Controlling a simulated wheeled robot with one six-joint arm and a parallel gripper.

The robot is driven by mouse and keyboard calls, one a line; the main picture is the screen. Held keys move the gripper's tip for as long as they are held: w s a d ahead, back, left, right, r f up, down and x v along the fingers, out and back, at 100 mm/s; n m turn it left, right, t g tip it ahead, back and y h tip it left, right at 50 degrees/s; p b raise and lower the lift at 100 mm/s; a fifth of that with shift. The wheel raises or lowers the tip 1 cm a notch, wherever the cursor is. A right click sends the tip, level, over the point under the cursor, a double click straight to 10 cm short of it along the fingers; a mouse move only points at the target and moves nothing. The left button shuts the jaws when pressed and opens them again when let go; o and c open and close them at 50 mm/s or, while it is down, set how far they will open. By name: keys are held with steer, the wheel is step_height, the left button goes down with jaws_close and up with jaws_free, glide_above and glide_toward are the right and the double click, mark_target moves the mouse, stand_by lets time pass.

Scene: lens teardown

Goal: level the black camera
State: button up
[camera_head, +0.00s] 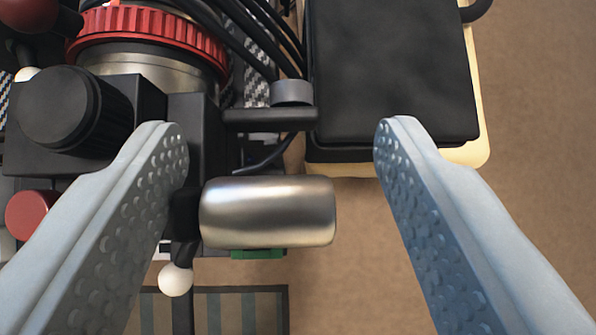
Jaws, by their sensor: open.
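A black camera-like body (185,115) with a round black knob (62,108) and a red ribbed ring (150,28) on a silver barrel fills the upper left. I cannot tell for certain that it is the black camera, or whether it is tilted. A shiny silver cylinder (268,212) sticks out to the right from its lower side. My gripper (280,130) is open. Its left finger overlaps the black body in the picture and its right finger is at the edge of a black slab. The silver cylinder shows between the fingers; I see no grip on it.
The black slab (390,70) lies on a cream-coloured base (482,140) at the upper right. Black cables (265,40) run between it and the body. A white ball (175,279) and a striped mat (240,312) show below. The brown surface (545,120) at right is clear.

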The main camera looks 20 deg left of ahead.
steer(key=shift+s, duration=0.1)
steer(key=shift+s+r, duration=0.1)
steer(key=shift+r, duration=0.1)
steer(key=v, duration=1.7)
steer(key=shift+f, duration=0.1)
